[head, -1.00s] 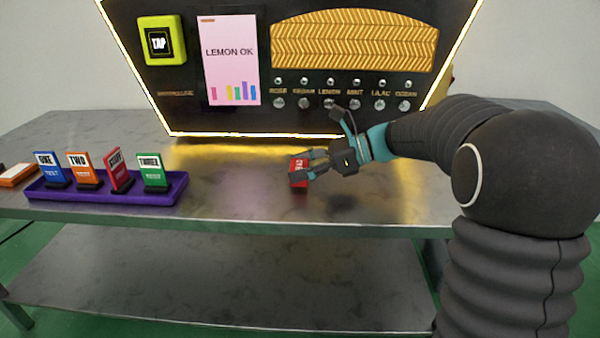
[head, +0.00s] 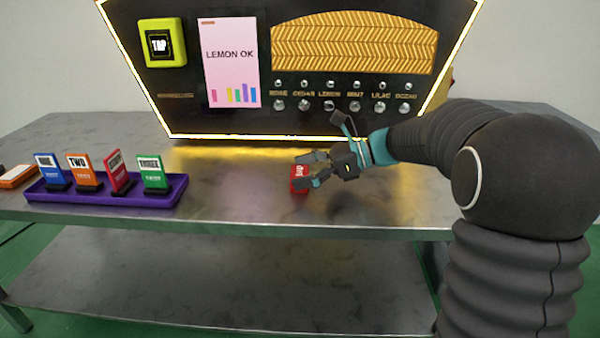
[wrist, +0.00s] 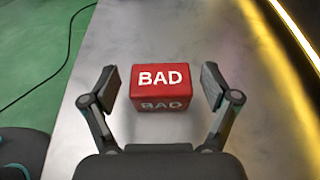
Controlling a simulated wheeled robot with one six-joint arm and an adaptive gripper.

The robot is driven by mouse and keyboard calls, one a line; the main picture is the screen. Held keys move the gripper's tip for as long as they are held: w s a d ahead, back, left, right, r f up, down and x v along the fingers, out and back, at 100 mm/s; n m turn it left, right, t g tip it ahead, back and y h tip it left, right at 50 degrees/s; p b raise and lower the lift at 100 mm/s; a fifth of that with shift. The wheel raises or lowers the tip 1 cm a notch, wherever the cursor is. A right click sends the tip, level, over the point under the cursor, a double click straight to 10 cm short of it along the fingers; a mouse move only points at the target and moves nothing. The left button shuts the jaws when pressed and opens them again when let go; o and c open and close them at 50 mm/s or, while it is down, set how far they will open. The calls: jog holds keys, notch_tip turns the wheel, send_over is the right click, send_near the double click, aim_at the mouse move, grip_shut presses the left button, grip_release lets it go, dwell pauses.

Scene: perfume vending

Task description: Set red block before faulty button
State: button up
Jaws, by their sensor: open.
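The red block (head: 299,178), marked BAD, stands on the metal table in front of the machine. In the wrist view the red block (wrist: 161,87) sits between the two open fingers, with a gap on each side. My gripper (head: 318,170) is open, reaching in from the right around the block. It also shows in the wrist view (wrist: 160,90). The vending machine's row of round buttons (head: 330,106) runs under the labels ROSE, CEDAR, LEMON, MINT, LILAC and OCEAN. The machine's screen (head: 231,62) reads LEMON OK.
A purple tray (head: 110,197) at the left holds several upright coloured cards. A yellow TAP button (head: 161,42) is on the machine's upper left. An orange and white piece (head: 14,176) lies at the far left. The table (head: 235,195) is clear between tray and block.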

jog(key=p+v, duration=0.2)
jog(key=v, duration=0.9)
jog(key=shift+d+r, duration=0.1)
jog(key=shift+d, duration=0.3)
jog(key=s+n+h, duration=0.1)
jog(key=s, duration=0.2)
jog(key=s+a+n+h, duration=0.1)
jog(key=s, duration=0.1)
jog(key=s+a+f+n+h, duration=0.1)
jog(key=s, duration=0.2)
jog(key=shift+s+a+f+n+h, duration=0.1)
jog(key=shift+s+a+n+h, duration=0.05)
jog(key=shift+s+n+h, duration=0.2)
jog(key=s+d+f+n+t+h, duration=0.2)
jog(key=s+d+f+n+h, duration=0.1)
jog(key=s+n+h, duration=0.2)
jog(key=s+d+f+n+t+h, duration=0.3)
jog(key=s+n, duration=0.6)
jog(key=s, duration=0.5)
jog(key=shift+d+f+n+h, duration=0.35)
jog(key=shift+d+f+h, duration=0.25)
jog(key=shift+h, duration=0.55)
jog(key=shift+d+r, duration=0.1)
notch_tip(320, 180, up, 6)
jog(key=p, duration=0.5)
jog(key=shift+p, duration=0.3)
